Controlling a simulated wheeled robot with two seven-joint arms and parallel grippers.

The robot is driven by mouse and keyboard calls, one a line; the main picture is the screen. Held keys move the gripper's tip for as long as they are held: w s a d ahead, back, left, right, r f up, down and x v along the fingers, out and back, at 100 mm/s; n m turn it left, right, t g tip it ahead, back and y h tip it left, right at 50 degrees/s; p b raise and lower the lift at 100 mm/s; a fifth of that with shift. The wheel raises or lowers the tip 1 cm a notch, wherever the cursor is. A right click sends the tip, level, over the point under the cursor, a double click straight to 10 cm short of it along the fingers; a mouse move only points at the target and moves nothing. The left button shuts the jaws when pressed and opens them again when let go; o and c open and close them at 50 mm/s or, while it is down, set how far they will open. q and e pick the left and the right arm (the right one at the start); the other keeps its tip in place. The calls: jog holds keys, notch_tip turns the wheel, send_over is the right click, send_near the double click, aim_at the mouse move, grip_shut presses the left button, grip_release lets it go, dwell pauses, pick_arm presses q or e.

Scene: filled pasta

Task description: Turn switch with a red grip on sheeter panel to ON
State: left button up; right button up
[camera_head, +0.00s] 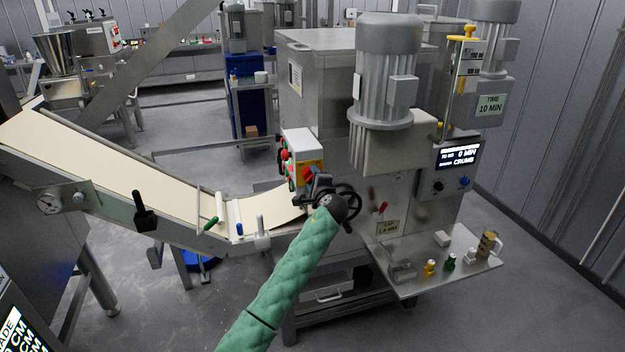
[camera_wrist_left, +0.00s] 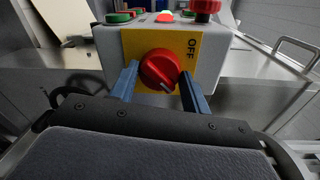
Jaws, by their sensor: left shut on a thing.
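The sheeter panel is a light box (camera_head: 301,142) with a yellow plate, and it also shows close up in the left wrist view (camera_wrist_left: 218,58). On the yellow plate (camera_wrist_left: 132,42) sits the switch with a round red grip (camera_wrist_left: 158,66). A white mark on the grip points down and to the right in the left wrist view. The word OFF stands sideways to the upper right of the grip; no ON label is visible. My left gripper (camera_head: 318,184) has its blue fingers (camera_wrist_left: 160,84) on both sides of the red grip, shut on it. My right gripper is not in view.
Beside the switch are green buttons (camera_wrist_left: 118,17), a lit red button (camera_wrist_left: 165,17) and a red mushroom button (camera_wrist_left: 205,6). A conveyor with a dough sheet (camera_head: 110,165) runs in from the left. A steel machine with a motor (camera_head: 388,70) and a small shelf (camera_head: 420,285) stands right.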

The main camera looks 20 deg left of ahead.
pick_arm(q)
jog(key=shift+f, duration=0.1)
jog(key=o, duration=1)
jog(key=shift+d, duration=0.1)
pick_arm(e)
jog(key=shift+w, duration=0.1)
pick_arm(q)
jog(key=b+v, duration=0.3)
jog(key=v, duration=0.4)
jog(key=shift+s+d, duration=0.25)
jog(key=shift+s, duration=0.05)
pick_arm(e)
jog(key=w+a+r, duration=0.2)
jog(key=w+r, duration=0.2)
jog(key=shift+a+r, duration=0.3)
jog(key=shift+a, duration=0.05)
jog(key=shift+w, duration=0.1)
